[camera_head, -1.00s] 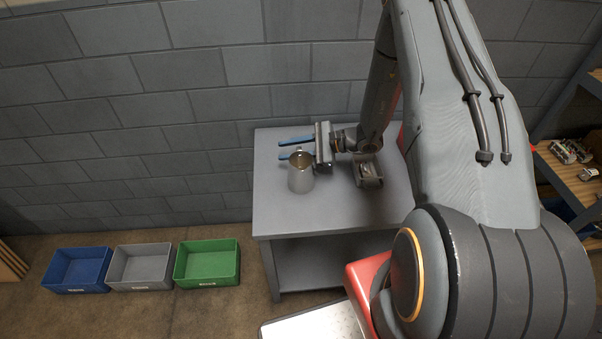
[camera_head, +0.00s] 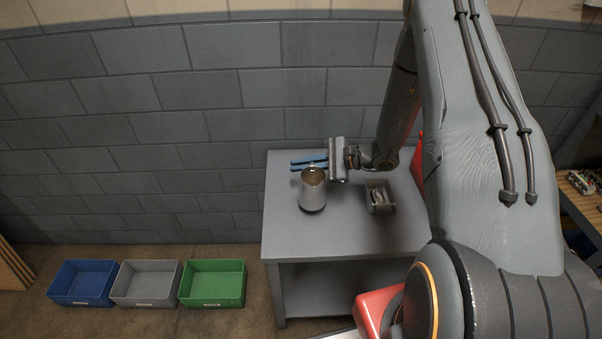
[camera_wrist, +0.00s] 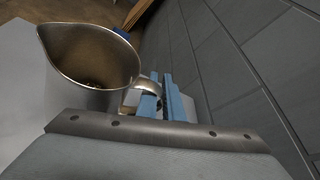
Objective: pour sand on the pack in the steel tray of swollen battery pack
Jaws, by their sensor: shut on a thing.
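A steel jug (camera_head: 312,193) stands upright on the grey table, with brown sand inside. It also shows in the wrist view (camera_wrist: 88,58), its spout to the left and the sand low inside. My gripper (camera_head: 309,163), with blue fingers, is shut on the jug's handle (camera_wrist: 147,85); the wrist view shows the fingers on it. I cannot tell whether the jug's base touches the table. The small steel tray (camera_head: 380,208) sits on the table to the right of the jug. A pale, silvery pack (camera_head: 379,196) lies in it, partly hidden by the tray walls.
The grey table (camera_head: 330,236) is otherwise clear around the jug and tray. A block wall (camera_head: 230,90) rises behind it. Blue (camera_head: 82,284), grey (camera_head: 146,284) and green (camera_head: 212,284) bins stand on the floor at left. A shelf (camera_head: 588,205) with parts is at right.

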